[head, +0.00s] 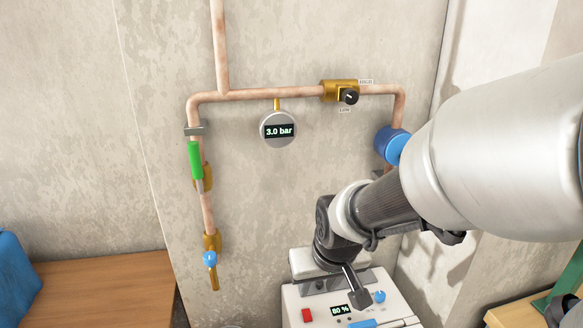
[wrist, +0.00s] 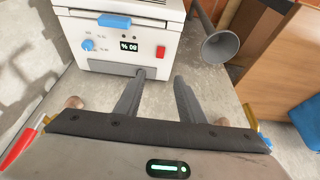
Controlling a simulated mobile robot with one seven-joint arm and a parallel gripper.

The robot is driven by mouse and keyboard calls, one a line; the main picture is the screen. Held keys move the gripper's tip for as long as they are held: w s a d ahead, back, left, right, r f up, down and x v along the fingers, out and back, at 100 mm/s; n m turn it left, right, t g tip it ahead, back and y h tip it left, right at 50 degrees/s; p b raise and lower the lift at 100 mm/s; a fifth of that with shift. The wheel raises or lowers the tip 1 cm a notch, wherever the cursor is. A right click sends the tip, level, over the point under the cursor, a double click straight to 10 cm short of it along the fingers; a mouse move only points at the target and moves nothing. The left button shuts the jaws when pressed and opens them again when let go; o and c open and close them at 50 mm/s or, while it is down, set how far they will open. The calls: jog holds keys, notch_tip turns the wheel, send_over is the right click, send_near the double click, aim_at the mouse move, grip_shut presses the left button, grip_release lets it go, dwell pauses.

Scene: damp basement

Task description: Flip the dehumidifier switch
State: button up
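The white dehumidifier (head: 292,301) stands on the floor below the pipes, its display reading 80 %. Its red switch (head: 307,315) sits left of the display, with a blue knob (head: 380,297) to the right. In the wrist view the dehumidifier (wrist: 107,42) is at the top, and the red switch (wrist: 160,51) lies beyond my fingertips, roughly in line with the gap between them. My gripper (wrist: 161,77) is open and empty, apart from the switch. In the head view my gripper (head: 358,297) hangs over the panel near the display. Which way the switch is tipped is unclear.
A copper pipe (head: 285,93) with a gauge (head: 278,130) reading 3.0 bar and several valves runs on the wall behind. A grey funnel-shaped thing (wrist: 220,46) stands beside the dehumidifier. A wooden bench (head: 95,290) is at the left.

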aim_at(306, 310)
jog(key=b+x, duration=0.5)
jog(key=x, duration=1.2)
jog(key=shift+c, duration=0.4)
grip_shut()
jog(key=r+g+p, duration=0.1)
jog(key=p, duration=0.2)
jog(key=shift+w, duration=0.1)
jog(key=shift+w+a+f+g+p, duration=0.15)
jog(key=shift+g+p, duration=0.25)
jog(key=shift+p, duration=0.4)
jog(key=shift+w+f+g+h+p, duration=0.3)
jog(key=shift+f+g+p, duration=0.1)
jog(key=shift+g+p, duration=0.45)
jog(key=shift+o, duration=0.4)
grip_release()
